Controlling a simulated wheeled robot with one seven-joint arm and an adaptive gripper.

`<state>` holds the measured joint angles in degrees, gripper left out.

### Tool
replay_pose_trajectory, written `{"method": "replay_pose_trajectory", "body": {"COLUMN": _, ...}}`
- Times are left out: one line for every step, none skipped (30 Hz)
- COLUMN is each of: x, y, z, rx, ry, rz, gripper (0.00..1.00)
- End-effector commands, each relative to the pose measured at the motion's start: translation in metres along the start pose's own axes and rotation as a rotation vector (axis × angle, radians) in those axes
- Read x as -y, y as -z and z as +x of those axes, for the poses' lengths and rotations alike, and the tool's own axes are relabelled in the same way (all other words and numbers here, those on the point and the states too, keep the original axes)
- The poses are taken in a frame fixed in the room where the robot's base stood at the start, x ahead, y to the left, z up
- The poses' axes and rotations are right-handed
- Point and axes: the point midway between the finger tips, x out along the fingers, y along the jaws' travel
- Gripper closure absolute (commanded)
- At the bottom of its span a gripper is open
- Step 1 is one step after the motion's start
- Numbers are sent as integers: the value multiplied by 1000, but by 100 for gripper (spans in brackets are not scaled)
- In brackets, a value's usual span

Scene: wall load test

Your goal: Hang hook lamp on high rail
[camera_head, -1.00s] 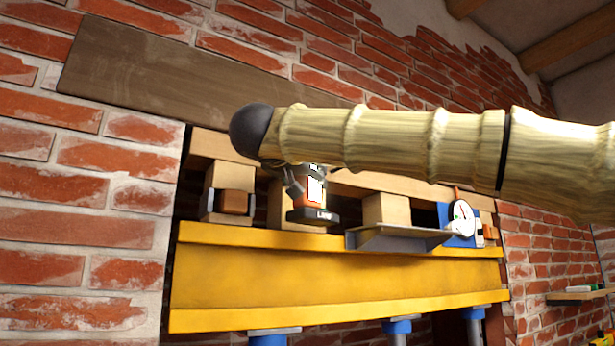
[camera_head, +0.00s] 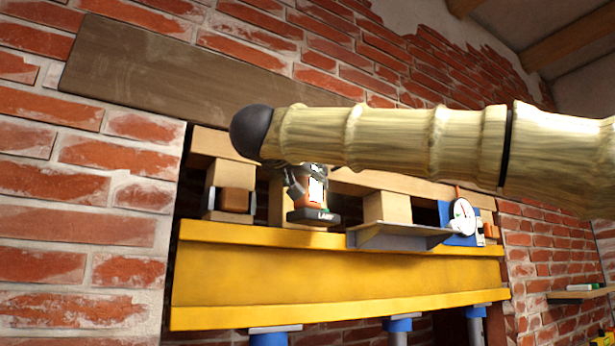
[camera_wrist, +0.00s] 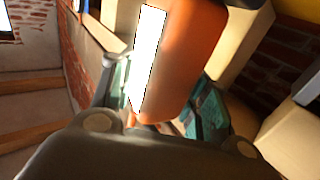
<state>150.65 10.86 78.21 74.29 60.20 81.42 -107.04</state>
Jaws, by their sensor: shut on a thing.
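The hook lamp (camera_head: 314,196) is orange with a lit white panel and a dark base marked with letters. It hangs below my arm's end in the head view, upright, in front of the wooden blocks above the yellow beam. My gripper (camera_head: 297,182) is shut on it, mostly hidden behind and under the arm. In the wrist view the lamp's orange body (camera_wrist: 188,55) and bright panel fill the middle, close to the fingers of my gripper (camera_wrist: 165,128). The lamp's hook is not clearly visible. I cannot make out the high rail for certain.
A yellow steel beam (camera_head: 330,272) rests on blue-topped props (camera_head: 397,325). Wooden blocks (camera_head: 388,207), a grey angled shelf (camera_head: 400,238) and a round white gauge (camera_head: 462,216) sit above it. A brown board (camera_head: 200,70) is on the brick wall.

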Motion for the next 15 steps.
{"method": "replay_pose_trajectory", "body": {"x": 0, "y": -1, "z": 0, "rx": -1, "ry": 0, "rz": 1, "gripper": 100}}
{"method": "replay_pose_trajectory", "body": {"x": 0, "y": -2, "z": 0, "rx": -1, "ry": 0, "rz": 1, "gripper": 100}}
{"method": "replay_pose_trajectory", "body": {"x": 0, "y": -3, "z": 0, "rx": -2, "ry": 0, "rz": 0, "gripper": 100}}
{"method": "replay_pose_trajectory", "body": {"x": 0, "y": -4, "z": 0, "rx": -2, "ry": 0, "rz": 0, "gripper": 100}}
{"method": "replay_pose_trajectory", "body": {"x": 0, "y": -5, "z": 0, "rx": -2, "ry": 0, "rz": 0, "gripper": 100}}
{"method": "replay_pose_trajectory", "body": {"x": 0, "y": -6, "z": 0, "rx": -2, "ry": 0, "rz": 0, "gripper": 100}}
{"method": "replay_pose_trajectory", "body": {"x": 0, "y": -7, "z": 0, "rx": -2, "ry": 0, "rz": 1, "gripper": 100}}
{"method": "replay_pose_trajectory", "body": {"x": 0, "y": -8, "z": 0, "rx": -2, "ry": 0, "rz": 1, "gripper": 100}}
{"method": "replay_pose_trajectory", "body": {"x": 0, "y": -9, "z": 0, "rx": -2, "ry": 0, "rz": 1, "gripper": 100}}
{"method": "replay_pose_trajectory", "body": {"x": 0, "y": -10, "z": 0, "rx": -2, "ry": 0, "rz": 1, "gripper": 100}}
{"method": "replay_pose_trajectory", "body": {"x": 0, "y": -10, "z": 0, "rx": -2, "ry": 0, "rz": 1, "gripper": 100}}
{"method": "replay_pose_trajectory", "body": {"x": 0, "y": -12, "z": 0, "rx": -2, "ry": 0, "rz": 1, "gripper": 100}}
{"method": "replay_pose_trajectory", "body": {"x": -1, "y": -12, "z": 0, "rx": -2, "ry": 0, "rz": 2, "gripper": 100}}
{"method": "replay_pose_trajectory", "body": {"x": -1, "y": -13, "z": 0, "rx": -2, "ry": 0, "rz": 2, "gripper": 100}}
{"method": "replay_pose_trajectory", "body": {"x": -1, "y": -14, "z": 0, "rx": -2, "ry": 0, "rz": 2, "gripper": 100}}
